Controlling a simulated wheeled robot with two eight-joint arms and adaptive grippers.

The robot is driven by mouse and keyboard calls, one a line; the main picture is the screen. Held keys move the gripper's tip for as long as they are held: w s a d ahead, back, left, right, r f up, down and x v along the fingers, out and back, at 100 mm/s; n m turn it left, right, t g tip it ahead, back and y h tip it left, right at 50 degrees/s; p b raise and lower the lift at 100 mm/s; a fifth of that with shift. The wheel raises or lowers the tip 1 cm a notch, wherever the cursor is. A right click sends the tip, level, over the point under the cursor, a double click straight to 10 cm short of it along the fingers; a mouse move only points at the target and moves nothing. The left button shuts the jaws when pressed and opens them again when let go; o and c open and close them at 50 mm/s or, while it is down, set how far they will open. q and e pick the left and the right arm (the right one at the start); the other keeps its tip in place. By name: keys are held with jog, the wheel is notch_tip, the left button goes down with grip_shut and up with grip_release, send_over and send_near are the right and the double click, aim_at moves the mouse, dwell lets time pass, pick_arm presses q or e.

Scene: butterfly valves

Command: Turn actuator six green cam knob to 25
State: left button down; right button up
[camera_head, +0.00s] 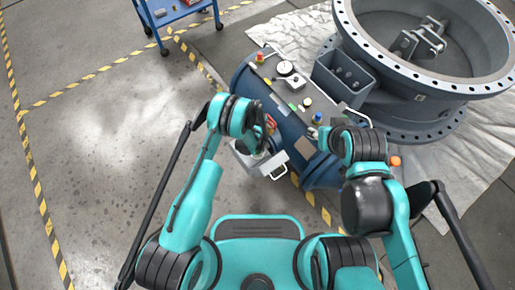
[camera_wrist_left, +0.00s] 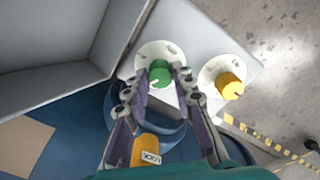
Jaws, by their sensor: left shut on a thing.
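The green cam knob (camera_wrist_left: 159,74) sits on a pale round dial on a light grey panel in the left wrist view. The dial's marks are too small to read. My left gripper (camera_wrist_left: 156,88) has its fingers on either side of the green knob and is shut on it. In the head view my left gripper (camera_head: 266,143) reaches into the open grey box (camera_head: 276,166) on the blue actuator body (camera_head: 318,170), and my arm hides the knob. My right gripper (camera_head: 316,133) is near the top of the actuator; its fingers are too small to judge.
A yellow knob (camera_wrist_left: 230,86) on its own dial sits right beside the green one. A yellow labelled cylinder (camera_wrist_left: 146,150) lies below, between my fingers. A large grey flanged valve (camera_head: 425,100) stands at the upper right. A blue cart (camera_head: 178,14) is at the top; floor at left is clear.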

pick_arm(q)
jog(key=c, duration=1.3)
grip_release()
jog(key=shift+o, duration=0.2)
notch_tip(320, 180, up, 12)
